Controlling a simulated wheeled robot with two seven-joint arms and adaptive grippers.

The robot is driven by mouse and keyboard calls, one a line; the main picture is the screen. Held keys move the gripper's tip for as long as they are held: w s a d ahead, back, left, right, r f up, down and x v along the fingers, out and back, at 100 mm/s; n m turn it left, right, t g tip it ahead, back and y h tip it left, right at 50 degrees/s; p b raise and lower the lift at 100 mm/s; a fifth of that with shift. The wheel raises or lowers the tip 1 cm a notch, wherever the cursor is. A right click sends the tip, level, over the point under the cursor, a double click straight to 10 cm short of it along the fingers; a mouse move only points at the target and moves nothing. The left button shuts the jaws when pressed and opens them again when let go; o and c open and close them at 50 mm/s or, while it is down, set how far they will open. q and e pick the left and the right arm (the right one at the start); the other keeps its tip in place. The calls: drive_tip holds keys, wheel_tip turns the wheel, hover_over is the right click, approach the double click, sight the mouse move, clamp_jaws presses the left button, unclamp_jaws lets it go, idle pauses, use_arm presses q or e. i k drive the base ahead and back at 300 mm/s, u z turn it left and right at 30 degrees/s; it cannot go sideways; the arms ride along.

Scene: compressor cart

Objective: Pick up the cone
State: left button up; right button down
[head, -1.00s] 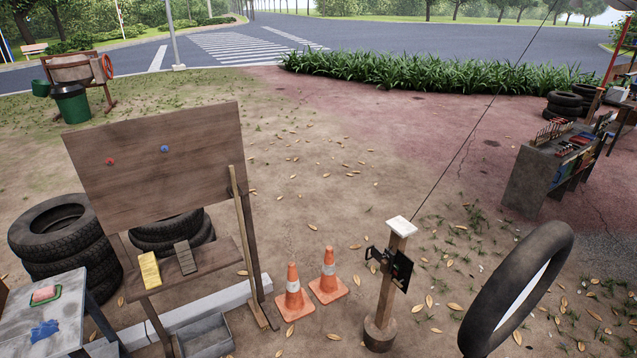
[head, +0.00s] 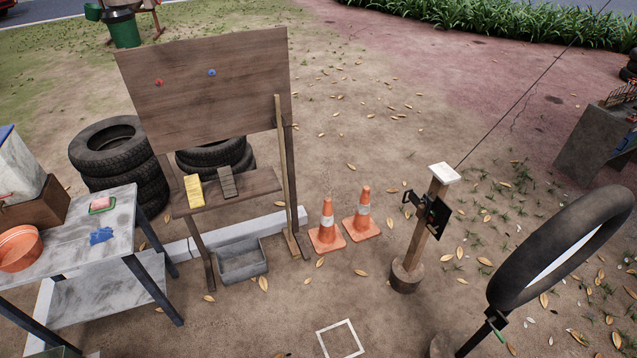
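Two orange cones with white bands stand upright on the dirt, side by side, near the middle of the head view. The left cone (head: 327,228) is beside the leg of the wooden board stand. The right cone (head: 362,216) is slightly farther back, between the left cone and a wooden post. Both have square orange bases on the ground and nothing covers them. Neither of my grippers shows in the head view.
The wooden board stand (head: 205,95) with a shelf is left of the cones, a grey bin (head: 243,262) below it. The post (head: 418,235) with a round base is to their right. A white square outline (head: 339,339) marks clear ground in front.

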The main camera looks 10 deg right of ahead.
sight(325, 238)
drive_tip(key=z, duration=0.8)
drive_tip(key=i, duration=1.95)
drive_tip(key=u, duration=0.35)
